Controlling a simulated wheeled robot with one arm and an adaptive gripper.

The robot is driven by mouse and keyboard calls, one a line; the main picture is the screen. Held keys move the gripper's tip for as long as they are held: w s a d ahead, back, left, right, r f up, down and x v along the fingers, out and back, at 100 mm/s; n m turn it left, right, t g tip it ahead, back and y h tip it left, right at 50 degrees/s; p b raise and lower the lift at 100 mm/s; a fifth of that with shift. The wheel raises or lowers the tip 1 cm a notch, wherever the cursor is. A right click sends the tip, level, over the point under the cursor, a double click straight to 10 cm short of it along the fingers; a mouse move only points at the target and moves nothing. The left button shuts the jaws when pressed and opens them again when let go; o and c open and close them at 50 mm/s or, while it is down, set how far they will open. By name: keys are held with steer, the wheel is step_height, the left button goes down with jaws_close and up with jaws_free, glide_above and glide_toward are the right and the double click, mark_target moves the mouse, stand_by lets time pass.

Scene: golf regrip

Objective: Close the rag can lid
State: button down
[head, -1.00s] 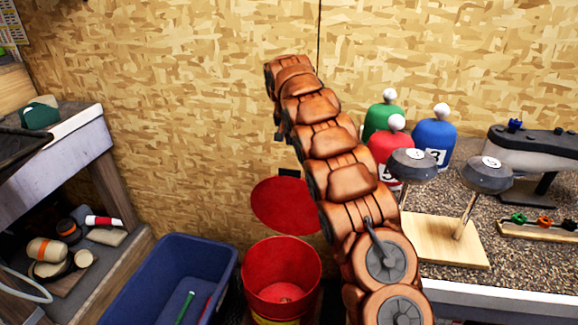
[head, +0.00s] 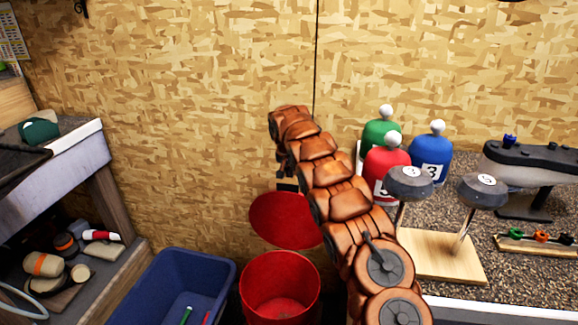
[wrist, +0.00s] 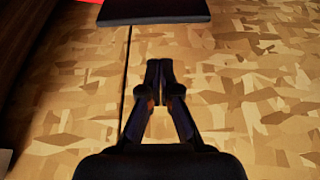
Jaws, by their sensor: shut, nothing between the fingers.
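The red rag can (head: 281,300) stands open on the floor, its inside visible. Its round red lid (head: 283,219) is raised behind the can, tilted up near the wall. A dark tab (head: 287,185) shows at the lid's top edge. In the wrist view the dark tab (wrist: 153,10) spans the top, with a bit of red lid (wrist: 88,1) beside it. My gripper (wrist: 159,64) is shut and empty, its fingertips apart from the tab in the picture. In the head view my arm hides the gripper and covers the lid's right side.
A blue bin (head: 175,285) stands left of the can. At right, a bench (head: 510,275) holds club head covers (head: 388,165) and clubs on a wooden block (head: 440,257). A left shelf (head: 110,262) holds tools. The wood-chip wall (head: 200,110) is close behind.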

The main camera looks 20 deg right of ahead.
mark_target(287, 191)
steer(key=shift+s+a, duration=0.6)
steer(key=shift+s, duration=0.25)
steer(key=shift+s+a, duration=0.55)
steer(key=shift+s, duration=0.25)
steer(key=shift+s, duration=0.1)
